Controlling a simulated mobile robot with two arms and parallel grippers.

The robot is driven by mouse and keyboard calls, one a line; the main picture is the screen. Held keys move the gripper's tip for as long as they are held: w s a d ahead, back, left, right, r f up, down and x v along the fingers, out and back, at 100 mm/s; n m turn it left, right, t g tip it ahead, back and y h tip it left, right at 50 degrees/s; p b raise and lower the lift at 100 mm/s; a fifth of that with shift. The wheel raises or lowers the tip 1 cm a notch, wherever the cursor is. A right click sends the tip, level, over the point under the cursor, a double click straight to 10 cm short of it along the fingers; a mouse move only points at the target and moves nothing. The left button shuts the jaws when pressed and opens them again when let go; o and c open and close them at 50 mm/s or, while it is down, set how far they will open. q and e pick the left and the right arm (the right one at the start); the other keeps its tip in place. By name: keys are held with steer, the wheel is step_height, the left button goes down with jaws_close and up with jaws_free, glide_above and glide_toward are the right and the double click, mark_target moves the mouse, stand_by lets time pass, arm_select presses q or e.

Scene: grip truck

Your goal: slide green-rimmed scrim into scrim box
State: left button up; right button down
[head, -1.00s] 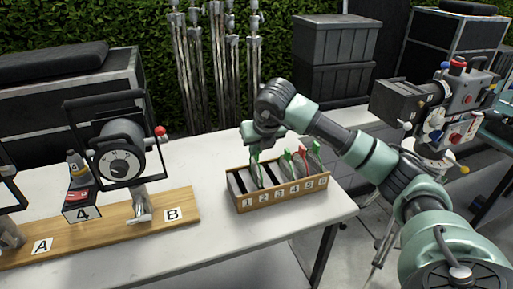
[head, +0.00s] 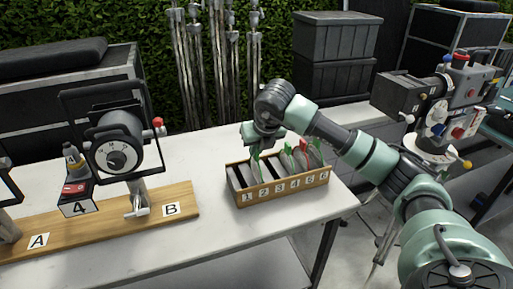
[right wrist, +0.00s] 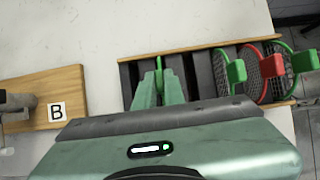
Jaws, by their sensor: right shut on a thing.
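The wooden scrim box (head: 282,193) stands on the white table, with slots labelled 1 to 6 along its front. My right gripper (head: 254,139) is above its left part, shut on a green-rimmed scrim (head: 256,154). In the right wrist view the fingers (right wrist: 158,88) pinch this scrim's green tab (right wrist: 159,63). Its disc is down among the dividers, apparently near slot 2; its lower edge is hidden. Other scrims, two green-tabbed (right wrist: 236,71) and one red-tabbed (right wrist: 271,66), stand in the right-hand slots. My left gripper is not in view.
Dark crates (head: 335,60) and metal stands stand behind. The table between board and box is clear.

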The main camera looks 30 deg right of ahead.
steer(key=c, duration=1.4)
jaws_free()
steer(key=shift+c, duration=0.2)
steer(key=o, duration=0.3)
steer(key=shift+o, duration=0.2)
steer(key=shift+r+p, duration=1.8)
steer(key=shift+r, duration=1.25)
